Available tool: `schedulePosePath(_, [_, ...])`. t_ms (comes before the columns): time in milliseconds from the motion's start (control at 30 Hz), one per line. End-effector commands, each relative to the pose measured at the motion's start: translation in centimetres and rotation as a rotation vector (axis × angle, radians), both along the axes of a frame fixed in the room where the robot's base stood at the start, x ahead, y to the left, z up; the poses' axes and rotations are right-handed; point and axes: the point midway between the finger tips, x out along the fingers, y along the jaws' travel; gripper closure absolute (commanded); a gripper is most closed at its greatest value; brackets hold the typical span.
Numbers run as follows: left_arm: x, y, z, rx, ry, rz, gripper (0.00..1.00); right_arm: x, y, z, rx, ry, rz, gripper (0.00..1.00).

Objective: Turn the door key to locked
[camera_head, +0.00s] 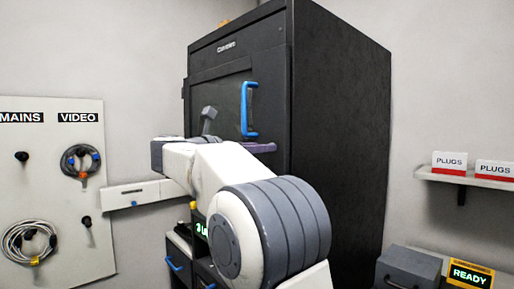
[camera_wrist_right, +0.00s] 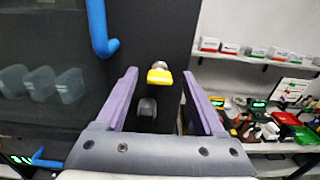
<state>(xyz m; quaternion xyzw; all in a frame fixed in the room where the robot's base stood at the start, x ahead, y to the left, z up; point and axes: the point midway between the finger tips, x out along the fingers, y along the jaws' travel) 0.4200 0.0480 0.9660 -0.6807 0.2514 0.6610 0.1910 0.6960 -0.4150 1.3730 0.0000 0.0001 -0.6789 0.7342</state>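The door key shows in the right wrist view as a yellow key head (camera_wrist_right: 159,77) in a round metal lock on the dark cabinet front. Its wide side lies roughly level. My right gripper (camera_wrist_right: 160,73) is open, with one purple finger on each side of the key and a gap on both sides. In the head view the right gripper (camera_head: 258,147) is in front of the cabinet door, and my arm hides the key. The dark cabinet (camera_head: 340,110) has a door with a blue handle (camera_head: 249,110), which looks closed. My left gripper is not in view.
A pegboard (camera_head: 60,190) with coiled cables stands at the left. A shelf (camera_head: 468,180) with PLUGS boxes is on the right wall. A grey box (camera_head: 408,266) and a READY display (camera_head: 470,275) are below it.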

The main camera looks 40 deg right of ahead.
Motion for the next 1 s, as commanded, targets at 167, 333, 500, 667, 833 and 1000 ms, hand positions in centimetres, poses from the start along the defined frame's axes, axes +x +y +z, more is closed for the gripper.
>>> schedulePosePath(167, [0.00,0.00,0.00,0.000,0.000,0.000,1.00,0.01,0.03,0.00,0.000,0.000,0.000,0.95])
schedulePosePath(333, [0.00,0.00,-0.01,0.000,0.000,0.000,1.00,0.01,0.04,0.01,0.000,0.002,0.000,1.00])
schedulePosePath(500, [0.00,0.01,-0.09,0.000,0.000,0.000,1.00,0.02,0.05,-0.01,-0.002,0.029,0.000,1.00])
schedulePosePath(667, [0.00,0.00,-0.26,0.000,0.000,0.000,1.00,0.04,0.05,-0.03,-0.008,0.099,0.000,1.00])
schedulePosePath(833, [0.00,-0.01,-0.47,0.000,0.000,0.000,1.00,0.09,0.06,-0.04,-0.018,0.224,0.000,1.00])
schedulePosePath(1000, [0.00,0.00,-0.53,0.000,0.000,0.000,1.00,0.16,0.06,-0.01,-0.030,0.382,0.000,1.00])
